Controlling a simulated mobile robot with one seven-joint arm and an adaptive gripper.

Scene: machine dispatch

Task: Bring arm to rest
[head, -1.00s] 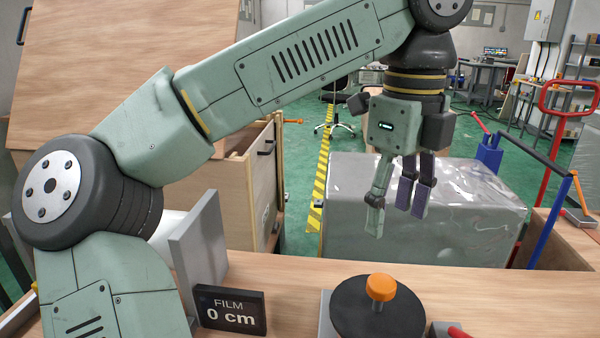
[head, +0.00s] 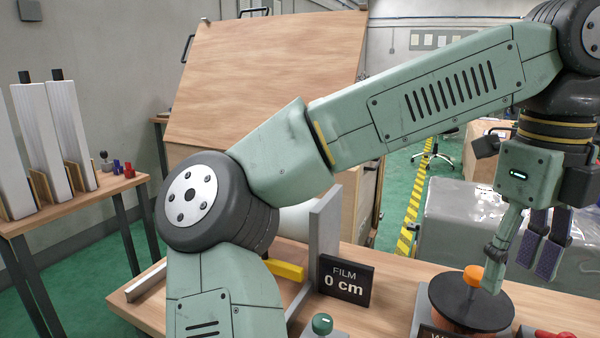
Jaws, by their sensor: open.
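My gripper (head: 522,252) hangs at the right of the head view with its fingers pointing down. The fingers are spread apart and nothing shows between them. In the picture the fingers overlap the black disc (head: 447,300) with the orange knob (head: 473,275); I cannot tell how high above it they are. My arm is raised and bent, reaching across the view from the lower left to the upper right.
A sign (head: 345,282) reading "FILM 0 cm" stands on the wooden bench (head: 395,277) beside a grey upright plate (head: 325,235). A film-wrapped block (head: 450,225) lies behind the gripper. A side table (head: 95,198) at left holds several white upright pieces. A large wooden panel (head: 270,75) leans behind my arm.

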